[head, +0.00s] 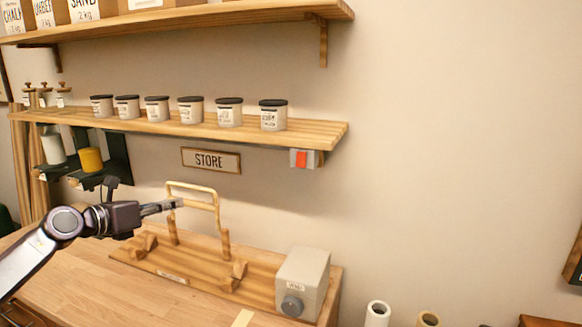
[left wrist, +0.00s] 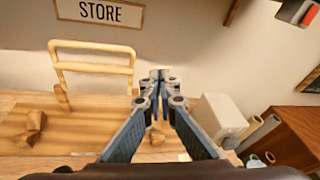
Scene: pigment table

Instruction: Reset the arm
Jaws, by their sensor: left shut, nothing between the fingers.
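My left arm comes in from the left in the head view. Its gripper (head: 165,207) is shut and empty, held in the air over the wooden table (head: 75,279), pointing right. In the head view its tip overlaps a pale looped handle frame (head: 216,204) on a wooden base board (head: 185,272); I cannot tell whether they touch. In the left wrist view the gripper (left wrist: 160,78) has its fingertips together with nothing between them, and the frame (left wrist: 95,68) stands to the left of them. My right gripper is not in view.
A grey box with a dial (head: 303,278) sits at the board's right end. Above, a shelf (head: 225,128) holds several lidded jars, with a STORE sign (head: 211,160) under it. White and tan rolls (head: 378,313) stand at lower right.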

